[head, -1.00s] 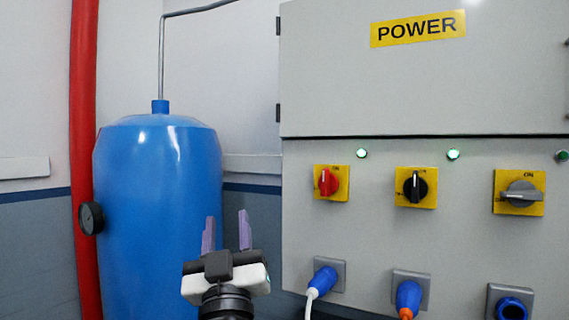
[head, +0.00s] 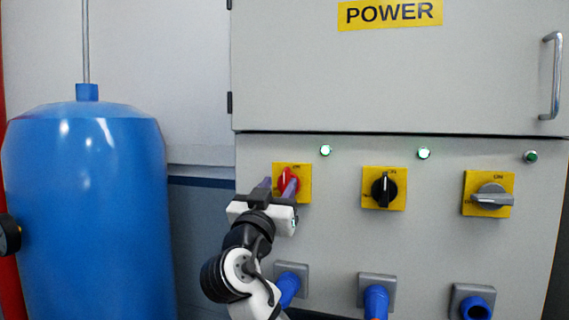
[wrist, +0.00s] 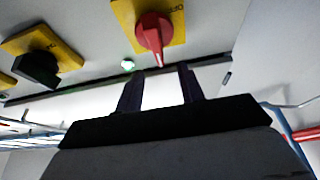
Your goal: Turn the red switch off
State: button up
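The red switch (head: 288,180) is a red rotary knob on a yellow plate on the grey power cabinet (head: 300,230). In the head view my gripper (head: 276,186) is in front of its plate and partly covers the knob's lower part. In the wrist view the red switch (wrist: 153,35) shows whole near the top, with its pointed end towards my fingers. My gripper (wrist: 160,88) is open there, with a gap between the two dark fingers and nothing between them. The fingertips look apart from the knob. A lit green lamp (head: 325,151) is above the switch.
A black switch (head: 384,189) and a grey switch (head: 491,196) are to the right on the same panel. Blue plugs and sockets (head: 375,300) stick out below. A blue tank (head: 85,200) stands at the left.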

aim_at(285, 173)
jog(key=p+x, duration=0.1)
jog(key=x, duration=0.3)
jog(key=shift+w+d+r, duration=0.15)
jog(key=shift+w+r, duration=0.15)
jog(key=shift+w+d+r+p, duration=0.15)
jog(key=shift+w+p, duration=0.25)
jog(key=shift+w, duration=0.25)
jog(key=shift+c, duration=0.2)
grip_shut()
